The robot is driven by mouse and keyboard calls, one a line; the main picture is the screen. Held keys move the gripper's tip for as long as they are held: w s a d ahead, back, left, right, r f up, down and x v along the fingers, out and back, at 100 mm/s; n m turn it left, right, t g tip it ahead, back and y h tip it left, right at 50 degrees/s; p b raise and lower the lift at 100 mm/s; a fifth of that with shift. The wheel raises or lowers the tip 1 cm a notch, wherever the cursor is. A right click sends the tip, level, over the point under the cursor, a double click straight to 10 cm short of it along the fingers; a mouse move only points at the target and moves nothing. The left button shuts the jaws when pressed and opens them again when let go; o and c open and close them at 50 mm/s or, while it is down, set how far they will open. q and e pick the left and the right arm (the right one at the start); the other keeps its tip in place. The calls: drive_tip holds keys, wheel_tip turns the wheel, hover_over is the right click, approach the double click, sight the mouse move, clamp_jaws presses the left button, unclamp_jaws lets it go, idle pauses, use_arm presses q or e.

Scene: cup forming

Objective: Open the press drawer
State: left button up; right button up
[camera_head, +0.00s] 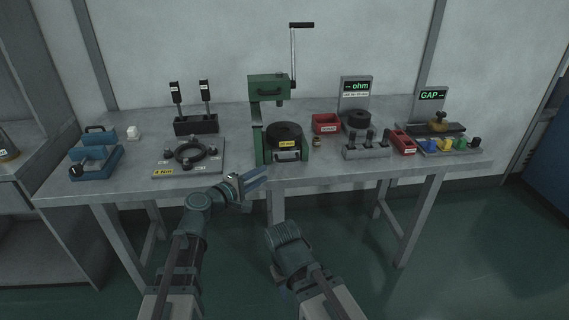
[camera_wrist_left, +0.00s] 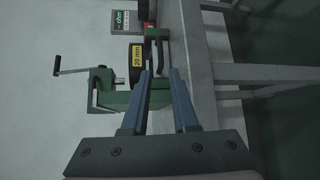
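The green press (camera_head: 256,130) stands at the middle of the table, with a crank lever on top and a dark round block under its head. The drawer (camera_head: 287,155) sits low at the press front, below a yellow "20 mm" label, and looks closed. In the left wrist view its handle (camera_wrist_left: 157,42) shows as a dark bracket beyond the fingertips. My left gripper (camera_head: 259,179) is open and empty in front of the table edge, below and left of the drawer. Its blue fingers (camera_wrist_left: 161,72) are apart and clear of the handle. My right arm is low at front; its fingers are hidden.
Left of the press is a plate with a dark ring (camera_head: 190,152). Right of it stand a small jar (camera_head: 317,141), a red bin (camera_head: 326,123) and a grey holder (camera_head: 366,151).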

sight(286, 161)
use_arm(q)
drive_tip(key=b+x, duration=0.1)
drive_tip(key=x, duration=1.1)
drive_tip(key=shift+f+b, duration=0.1)
drive_tip(key=shift+b, duration=0.2)
clamp_jaws()
idle(0.8)
